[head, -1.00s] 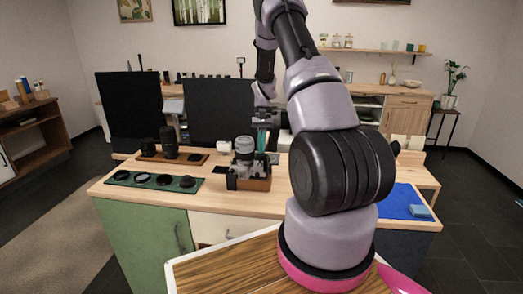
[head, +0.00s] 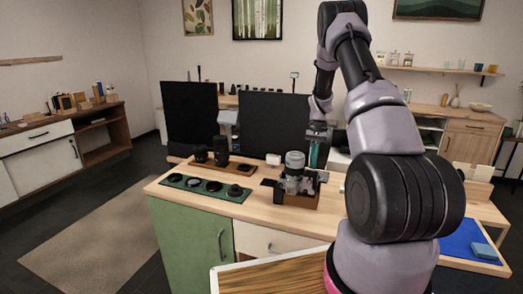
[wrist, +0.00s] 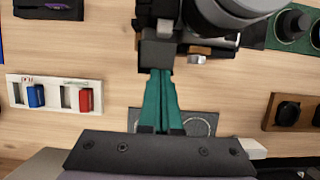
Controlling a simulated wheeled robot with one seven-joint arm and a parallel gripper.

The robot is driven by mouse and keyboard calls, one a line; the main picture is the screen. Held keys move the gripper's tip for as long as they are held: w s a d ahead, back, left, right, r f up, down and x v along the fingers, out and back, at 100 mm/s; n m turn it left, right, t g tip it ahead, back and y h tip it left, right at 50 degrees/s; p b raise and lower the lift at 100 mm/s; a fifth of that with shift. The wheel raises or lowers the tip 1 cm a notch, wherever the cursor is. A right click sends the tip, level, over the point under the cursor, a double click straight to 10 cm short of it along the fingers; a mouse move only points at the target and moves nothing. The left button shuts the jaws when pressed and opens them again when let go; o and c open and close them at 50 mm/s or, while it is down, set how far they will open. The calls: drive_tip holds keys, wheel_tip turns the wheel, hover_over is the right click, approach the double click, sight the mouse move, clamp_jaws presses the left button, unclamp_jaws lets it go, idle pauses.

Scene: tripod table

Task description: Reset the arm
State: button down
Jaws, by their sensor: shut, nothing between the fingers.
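My arm rises from the lower right of the head view, and my gripper (head: 314,158) hangs over the wooden table (head: 262,212). Its teal fingers are together and empty; they also show in the wrist view (wrist: 159,76). In the head view the gripper is just right of a grey and black camera (head: 293,170) in a wooden tray (head: 304,200). In the wrist view the fingertips are close to the camera's dark body (wrist: 230,14). I cannot tell whether they touch it.
A green mat (head: 176,181) with several round dark pieces and a wooden tray (head: 208,168) with lenses lie to the left. A white holder (wrist: 54,94) with red and blue pieces shows in the wrist view. A blue mat (head: 462,238) lies at the right. Two dark screens (head: 273,120) stand behind.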

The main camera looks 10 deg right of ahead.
drive_tip(key=s+a+r+n+t, duration=0.15)
drive_tip(key=s+a+r, duration=0.25)
drive_tip(key=r, duration=0.8)
drive_tip(key=s+a+r+m+t, duration=0.1)
drive_tip(key=s+a+r+t, duration=0.3)
drive_tip(key=r, duration=0.8)
drive_tip(key=s+a+r+n+t, duration=0.1)
drive_tip(key=s+a+r, duration=0.3)
drive_tip(key=s, duration=0.6)
drive_tip(key=s+a+r+n+t, duration=0.1)
drive_tip(key=s+a+r+t, duration=0.3)
drive_tip(key=s+r, duration=0.3)
drive_tip(key=s+a, duration=0.1)
drive_tip(key=s, duration=0.3)
drive_tip(key=shift+s, duration=0.15)
drive_tip(key=shift+r, duration=0.1)
